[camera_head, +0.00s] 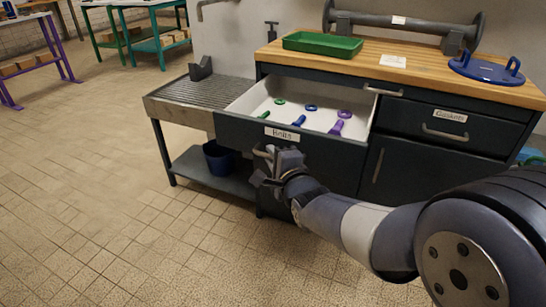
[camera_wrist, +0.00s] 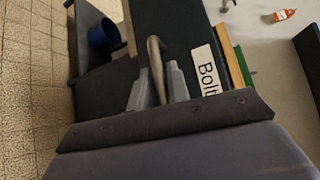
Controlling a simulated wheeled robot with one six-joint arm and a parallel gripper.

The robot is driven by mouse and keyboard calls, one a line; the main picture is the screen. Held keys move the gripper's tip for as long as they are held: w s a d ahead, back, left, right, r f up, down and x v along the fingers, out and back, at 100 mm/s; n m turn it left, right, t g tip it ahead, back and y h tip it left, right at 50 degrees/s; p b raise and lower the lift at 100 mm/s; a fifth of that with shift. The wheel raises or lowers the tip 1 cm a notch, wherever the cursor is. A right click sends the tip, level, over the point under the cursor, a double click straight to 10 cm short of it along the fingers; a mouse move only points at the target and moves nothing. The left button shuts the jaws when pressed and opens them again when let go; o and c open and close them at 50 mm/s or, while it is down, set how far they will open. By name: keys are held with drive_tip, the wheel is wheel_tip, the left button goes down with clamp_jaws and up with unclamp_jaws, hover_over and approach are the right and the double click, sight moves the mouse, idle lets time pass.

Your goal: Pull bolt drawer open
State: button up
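The bolt drawer (camera_head: 300,140), dark-fronted with a white inside, stands pulled out from the workbench. Its "Bolts" label (camera_head: 282,133) shows on the front, and also in the wrist view (camera_wrist: 206,70). Inside lie green, blue and purple bolts with matching rings. My gripper (camera_head: 268,158) is at the drawer front, below the label. In the wrist view its two grey fingers (camera_wrist: 160,86) lie on either side of the drawer handle (camera_wrist: 155,52), close against it. The fingers' lower part is hidden behind my gripper's body.
The workbench (camera_head: 425,65) carries a green tray (camera_head: 323,44), a blue disc lid (camera_head: 486,67) and a pipe. The "Gaskets" drawer (camera_head: 430,122) right of the open drawer is shut. A side table (camera_head: 205,92) with a blue bucket (camera_head: 219,158) below stands left. Tiled floor is free in front.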

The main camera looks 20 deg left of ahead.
drive_tip(key=shift+o, duration=1.4)
drive_tip(key=p+v, duration=0.2)
drive_tip(key=v, duration=0.8)
drive_tip(key=shift+s+d+p, duration=0.25)
drive_tip(key=shift+d+p, duration=0.05)
drive_tip(key=shift+p, duration=0.05)
drive_tip(key=shift+a, duration=0.1)
drive_tip(key=b+x, duration=0.2)
drive_tip(key=x, duration=0.8)
drive_tip(key=shift+w+a+b, duration=0.2)
drive_tip(key=shift+w+b, duration=0.1)
drive_tip(key=shift+b, duration=0.05)
drive_tip(key=shift+w, duration=0.15)
drive_tip(key=shift+d+r, duration=0.1)
drive_tip(key=shift+r, duration=0.05)
